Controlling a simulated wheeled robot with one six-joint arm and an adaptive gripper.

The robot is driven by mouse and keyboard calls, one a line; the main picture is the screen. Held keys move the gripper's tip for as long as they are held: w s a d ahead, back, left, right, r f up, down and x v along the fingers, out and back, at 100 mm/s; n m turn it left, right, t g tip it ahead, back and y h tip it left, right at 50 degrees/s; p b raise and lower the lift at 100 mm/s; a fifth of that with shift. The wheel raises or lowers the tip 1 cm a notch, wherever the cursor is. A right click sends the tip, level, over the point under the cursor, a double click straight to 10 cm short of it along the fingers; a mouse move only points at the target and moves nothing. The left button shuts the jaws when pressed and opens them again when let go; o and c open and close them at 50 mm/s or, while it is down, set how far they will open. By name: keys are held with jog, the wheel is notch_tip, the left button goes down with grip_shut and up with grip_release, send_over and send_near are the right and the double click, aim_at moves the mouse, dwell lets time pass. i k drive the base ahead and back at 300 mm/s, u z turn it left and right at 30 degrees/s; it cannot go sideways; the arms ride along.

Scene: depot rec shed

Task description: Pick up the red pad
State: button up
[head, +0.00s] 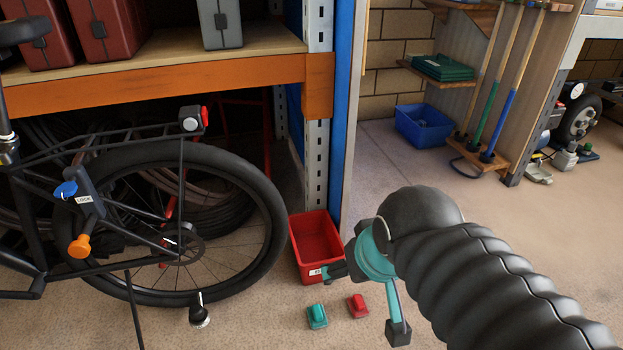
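The red pad (357,306) is a small block with a raised top, lying on the concrete floor in the lower middle of the head view. A similar teal pad (317,316) lies just to its left, with a small gap between them. My gripper (367,301) reaches in from the lower right. Its two dark-tipped fingers are spread wide apart, and nothing shows between them in its grasp. The red pad appears between the fingertips in the picture, but how far the gripper is above it I cannot tell.
A red bin (300,254) stands on the floor behind the pads, partly covered by a fingertip. A bicycle (150,295) stands at left, before an orange-beamed shelf (190,82). A blue crate (424,137) sits farther back. The floor at back right is open.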

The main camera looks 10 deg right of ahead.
aim_at(357, 306)
jog(key=k, duration=0.5)
jog(key=z, duration=1.85)
jog(key=i, duration=0.75)
jog(key=u, duration=1.4)
